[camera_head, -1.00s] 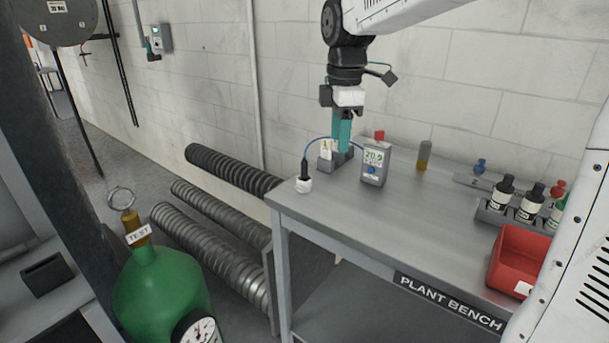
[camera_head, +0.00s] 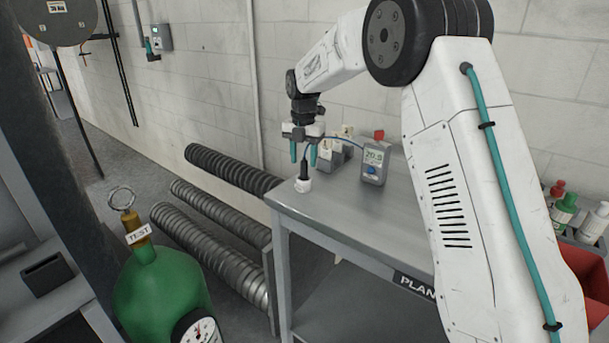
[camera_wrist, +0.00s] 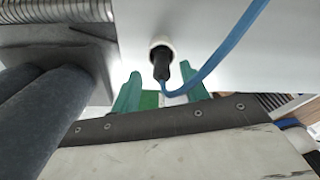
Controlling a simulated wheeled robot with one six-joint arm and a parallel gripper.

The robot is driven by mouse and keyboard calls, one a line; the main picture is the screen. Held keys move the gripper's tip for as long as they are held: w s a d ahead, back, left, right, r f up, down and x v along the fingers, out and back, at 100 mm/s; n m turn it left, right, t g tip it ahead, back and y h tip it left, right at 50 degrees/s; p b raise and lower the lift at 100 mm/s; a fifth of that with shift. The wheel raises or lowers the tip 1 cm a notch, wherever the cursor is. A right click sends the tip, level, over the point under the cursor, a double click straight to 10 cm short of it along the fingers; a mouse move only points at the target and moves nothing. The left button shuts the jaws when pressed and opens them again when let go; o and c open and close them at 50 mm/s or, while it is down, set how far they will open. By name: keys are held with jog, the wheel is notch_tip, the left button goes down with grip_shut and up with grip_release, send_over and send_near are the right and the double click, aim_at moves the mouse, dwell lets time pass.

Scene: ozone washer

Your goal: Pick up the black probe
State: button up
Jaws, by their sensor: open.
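The black probe (camera_head: 304,169) stands upright in a small white cup (camera_head: 303,185) near the bench's left corner. A blue cable runs from its top to the grey meter (camera_head: 374,164). My gripper (camera_head: 303,158) has teal fingers, spread apart and pointing down, around the height of the probe's upper part. In the wrist view the probe (camera_wrist: 161,66) shows in its white cup (camera_wrist: 161,44), ahead of the open teal fingers (camera_wrist: 162,95). The blue cable (camera_wrist: 225,50) curves past the right finger. Nothing is held. Whether the probe lies between the fingers is unclear.
A grey holder (camera_head: 330,157) stands behind the probe on the plant bench (camera_head: 345,222). Bottles (camera_head: 565,211) and a red bin (camera_head: 582,278) are at the right, partly behind my arm. A green cylinder (camera_head: 160,289) and ribbed hoses (camera_head: 205,245) are left of the bench.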

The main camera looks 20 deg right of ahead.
aim_at(304, 174)
notch_tip(304, 174, down, 3)
jog(key=shift+f, duration=0.2)
grip_shut()
jog(key=shift+r, duration=0.2)
